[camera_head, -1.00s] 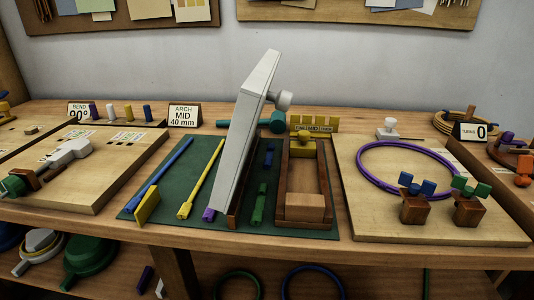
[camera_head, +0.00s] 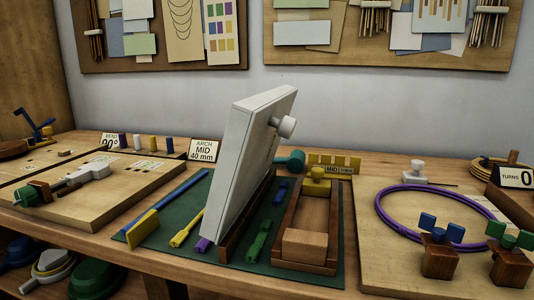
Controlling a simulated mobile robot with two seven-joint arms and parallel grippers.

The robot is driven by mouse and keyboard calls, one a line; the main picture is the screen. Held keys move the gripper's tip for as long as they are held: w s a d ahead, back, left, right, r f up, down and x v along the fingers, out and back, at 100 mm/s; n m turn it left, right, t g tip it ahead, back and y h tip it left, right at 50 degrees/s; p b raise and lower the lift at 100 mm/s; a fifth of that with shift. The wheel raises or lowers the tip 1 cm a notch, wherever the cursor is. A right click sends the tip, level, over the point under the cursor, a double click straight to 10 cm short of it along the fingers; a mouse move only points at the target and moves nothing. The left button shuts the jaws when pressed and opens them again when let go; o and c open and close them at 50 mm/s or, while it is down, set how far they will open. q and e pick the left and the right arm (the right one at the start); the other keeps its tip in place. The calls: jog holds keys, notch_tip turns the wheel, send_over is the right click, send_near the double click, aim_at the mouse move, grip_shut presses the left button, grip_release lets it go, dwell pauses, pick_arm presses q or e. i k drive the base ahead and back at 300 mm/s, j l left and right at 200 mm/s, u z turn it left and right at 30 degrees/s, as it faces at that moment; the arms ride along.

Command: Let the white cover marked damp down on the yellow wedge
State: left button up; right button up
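The white cover (camera_head: 240,160) is a thick slab standing raised and leaning on the green mat (camera_head: 190,237), with a pale round knob (camera_head: 286,127) on its right face. Another yellow block (camera_head: 315,184) sits at the back end of the wooden box; I cannot tell which one is the wedge meant. Neither of my grippers is in view.
Blue, yellow, purple and green sticks lie on the mat around the cover. A teal cylinder (camera_head: 290,160) is behind it. A board with a purple ring (camera_head: 388,217) and brown blocks (camera_head: 439,258) is at right. A board with a white and green tool (camera_head: 75,182) is at left.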

aim_at(256, 125)
jog(key=l+u, duration=0.1)
jog(key=l, duration=0.5)
jog(key=k+l, duration=0.15)
jog(key=l, duration=0.45)
jog(key=k+l+u, duration=0.15)
jog(key=l, duration=0.45)
jog(key=i, duration=0.05)
